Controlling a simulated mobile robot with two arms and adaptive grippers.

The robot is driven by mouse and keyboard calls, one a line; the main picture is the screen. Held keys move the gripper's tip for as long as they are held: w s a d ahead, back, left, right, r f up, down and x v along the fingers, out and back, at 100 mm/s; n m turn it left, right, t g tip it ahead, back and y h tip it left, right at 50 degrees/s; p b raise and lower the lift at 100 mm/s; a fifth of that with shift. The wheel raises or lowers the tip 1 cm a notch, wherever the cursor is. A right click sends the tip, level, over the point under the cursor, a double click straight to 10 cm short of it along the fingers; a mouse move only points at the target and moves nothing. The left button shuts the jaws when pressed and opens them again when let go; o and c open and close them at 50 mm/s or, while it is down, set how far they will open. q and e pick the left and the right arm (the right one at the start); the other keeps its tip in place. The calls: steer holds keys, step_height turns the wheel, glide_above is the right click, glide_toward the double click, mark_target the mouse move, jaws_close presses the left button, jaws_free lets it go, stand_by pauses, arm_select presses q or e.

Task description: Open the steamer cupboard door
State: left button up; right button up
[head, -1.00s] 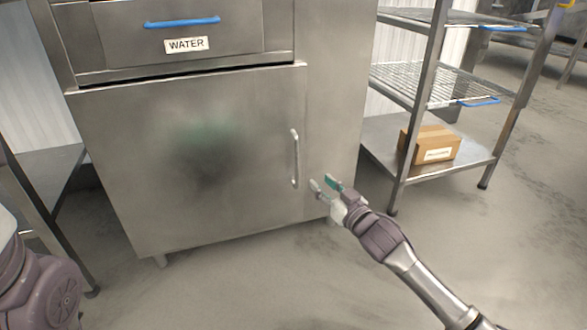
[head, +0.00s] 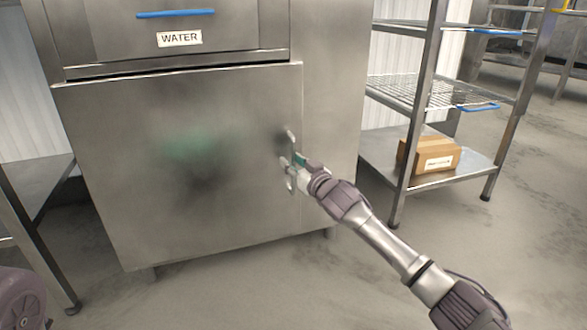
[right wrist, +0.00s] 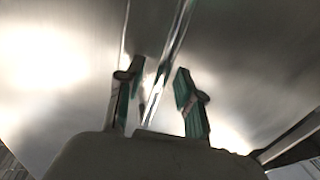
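The steamer cupboard door (head: 180,170) is a large flat steel panel under the WATER drawer, and it is shut. Its upright bar handle (head: 291,136) is near the door's right edge. My right gripper (head: 291,161) is at the handle and hides part of it. In the right wrist view, the handle (right wrist: 177,35) runs between the two green-padded fingers of the right gripper (right wrist: 156,75). These fingers are apart, with gaps showing on both sides of the bar. My left gripper is out of view.
The WATER drawer (head: 180,39) with a blue handle is above the door. A wire-shelf rack (head: 425,93) stands to the right, with a cardboard box (head: 428,155) on its low shelf. A steel table (head: 35,185) stands at left. The floor in front is clear.

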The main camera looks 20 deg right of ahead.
jaws_close()
stand_by(0.5)
